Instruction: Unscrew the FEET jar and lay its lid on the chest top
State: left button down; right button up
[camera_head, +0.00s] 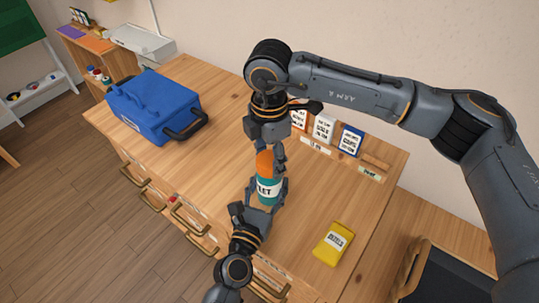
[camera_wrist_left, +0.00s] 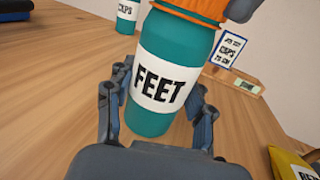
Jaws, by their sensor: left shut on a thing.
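The FEET jar (camera_head: 268,190) is teal with a white label and stands upright, or nearly so, over the wooden chest top (camera_head: 215,160). In the left wrist view the jar (camera_wrist_left: 165,80) fills the middle, its label readable. Its orange lid (camera_head: 264,162) is on top; the lid (camera_wrist_left: 190,8) is cut by the upper edge of the wrist view. My left gripper (camera_head: 268,186) is shut around the jar's body. My right gripper (camera_head: 268,153) points down at the lid, with a finger beside it; whether it grips the lid is unclear.
A blue bag (camera_head: 155,103) sits at the left of the chest top. A yellow packet (camera_head: 334,243) lies front right. Label cards (camera_head: 324,128) stand along the back. A second teal jar (camera_wrist_left: 127,14) is behind in the wrist view. The top left of the jar is clear.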

jog(key=shift+c, duration=1.3)
jog(key=n, duration=2.9)
jog(key=shift+r+n, duration=0.1)
jog(key=shift+n, duration=0.2)
jog(key=n, duration=0.3)
jog(key=shift+n, duration=0.4)
jog(key=n, duration=0.9)
jog(key=shift+n, duration=0.4)
jog(key=shift+r, duration=0.15)
